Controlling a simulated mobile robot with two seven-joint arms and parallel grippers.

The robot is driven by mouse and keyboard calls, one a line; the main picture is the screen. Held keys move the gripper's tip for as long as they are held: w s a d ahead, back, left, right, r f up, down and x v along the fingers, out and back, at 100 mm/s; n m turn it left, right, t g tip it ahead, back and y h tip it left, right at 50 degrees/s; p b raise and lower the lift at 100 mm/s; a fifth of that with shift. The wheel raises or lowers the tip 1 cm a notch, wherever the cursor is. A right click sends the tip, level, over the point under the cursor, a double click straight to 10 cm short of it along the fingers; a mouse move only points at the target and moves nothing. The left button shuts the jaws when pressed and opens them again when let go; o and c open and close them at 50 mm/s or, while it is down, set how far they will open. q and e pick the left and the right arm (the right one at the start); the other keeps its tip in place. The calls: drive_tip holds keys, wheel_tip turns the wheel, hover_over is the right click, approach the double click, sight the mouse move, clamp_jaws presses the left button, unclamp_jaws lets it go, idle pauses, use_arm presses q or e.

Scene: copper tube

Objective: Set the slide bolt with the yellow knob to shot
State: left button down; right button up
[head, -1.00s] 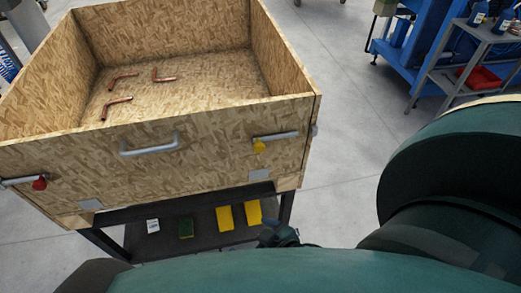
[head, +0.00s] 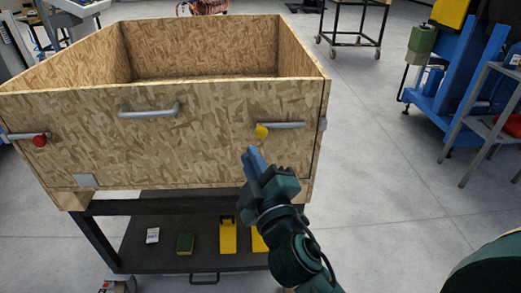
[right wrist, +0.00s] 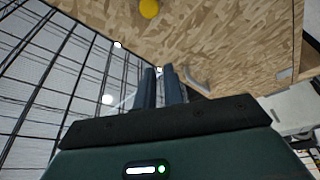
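The slide bolt with the yellow knob (head: 261,132) is on the right part of the wooden crate's front panel. Its grey bar (head: 285,125) lies level, with the knob at its left end. The bar's right end stops short of a small grey fitting (head: 322,125) at the crate's right corner. My right gripper (head: 254,158) is below and slightly left of the knob, apart from it, pointing up. Its fingers lie close together with nothing between them. In the right wrist view the yellow knob (right wrist: 149,8) is at the top edge, beyond the fingertips (right wrist: 160,70). My left gripper is not in view.
Another bolt with a red knob (head: 40,141) is at the panel's left end. A grey handle (head: 149,111) sticks out at top middle. The crate (head: 180,160) rests on a dark cart (head: 140,255) with yellow items on its lower shelf.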

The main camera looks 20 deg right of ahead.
sight(261, 132)
clamp_jaws()
drive_tip(key=shift+w, duration=0.1)
drive_tip(key=w+r+p, duration=0.2)
drive_tip(key=w, duration=0.8)
drive_tip(key=shift+s+d+f+b, duration=0.2)
drive_tip(key=shift+s+d+f, duration=0.1)
drive_tip(key=shift+d+f, duration=0.4)
drive_tip(key=shift+s+d+f+b, duration=0.25)
drive_tip(key=shift+d+f, duration=0.25)
drive_tip(key=shift+d, duration=0.4)
drive_tip(key=shift+s+d+p, duration=0.1)
drive_tip(key=shift+s+d, duration=0.15)
drive_tip(key=shift+d, duration=0.5)
drive_tip(key=shift+s+d+p, duration=0.15)
drive_tip(key=shift+s+d, duration=0.05)
drive_tip(key=shift+d, duration=0.5)
drive_tip(key=shift+s+d+p, duration=0.1)
drive_tip(key=shift+s+d, duration=0.15)
drive_tip(key=shift+d, duration=0.5)
